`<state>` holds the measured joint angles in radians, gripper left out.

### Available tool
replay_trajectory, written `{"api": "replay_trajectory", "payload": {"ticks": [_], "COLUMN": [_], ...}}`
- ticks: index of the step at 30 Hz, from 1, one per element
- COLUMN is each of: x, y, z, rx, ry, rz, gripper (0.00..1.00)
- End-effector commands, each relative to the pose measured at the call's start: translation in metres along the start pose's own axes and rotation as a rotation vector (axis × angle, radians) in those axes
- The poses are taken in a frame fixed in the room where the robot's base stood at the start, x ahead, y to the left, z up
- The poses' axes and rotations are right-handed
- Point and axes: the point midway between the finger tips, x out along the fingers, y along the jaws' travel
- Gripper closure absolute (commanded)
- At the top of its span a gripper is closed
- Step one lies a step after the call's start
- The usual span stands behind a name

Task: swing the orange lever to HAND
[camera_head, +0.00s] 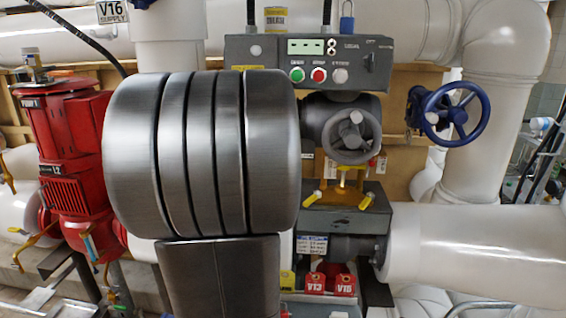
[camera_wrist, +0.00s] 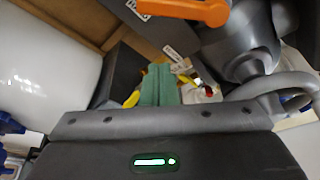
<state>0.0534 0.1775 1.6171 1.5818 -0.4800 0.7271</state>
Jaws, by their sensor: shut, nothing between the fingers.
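The orange lever (camera_wrist: 188,9) shows at the top edge of the wrist view, cut off by the frame, lying across a dark grey box face. A small white label (camera_wrist: 169,51) sits below it; I cannot read any HAND mark. My gripper (camera_wrist: 158,84) shows as two green fingers pressed together, empty, below the lever in the picture and apart from it. In the head view my own grey arm fills the middle left and hides my gripper; I cannot make out the lever there.
A grey handwheel (camera_head: 351,136) sits under the grey button panel (camera_head: 308,64). A blue handwheel (camera_head: 452,114) is to its right. A red pump (camera_head: 72,160) stands left. A white pipe (camera_head: 485,255) runs right.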

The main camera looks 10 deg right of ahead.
Motion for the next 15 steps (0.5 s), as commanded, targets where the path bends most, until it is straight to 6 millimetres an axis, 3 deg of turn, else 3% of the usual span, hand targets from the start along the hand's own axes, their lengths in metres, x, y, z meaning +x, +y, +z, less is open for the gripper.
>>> {"api": "replay_trajectory", "payload": {"ticks": [6, 15], "x": [-0.031, -0.042], "y": [-0.002, -0.003], "z": [0.000, 0.000], "rx": [0.000, 0.000], "ry": [-0.001, 0.000], "rz": [0.000, 0.001], "gripper": [1.00, 1.00]}}
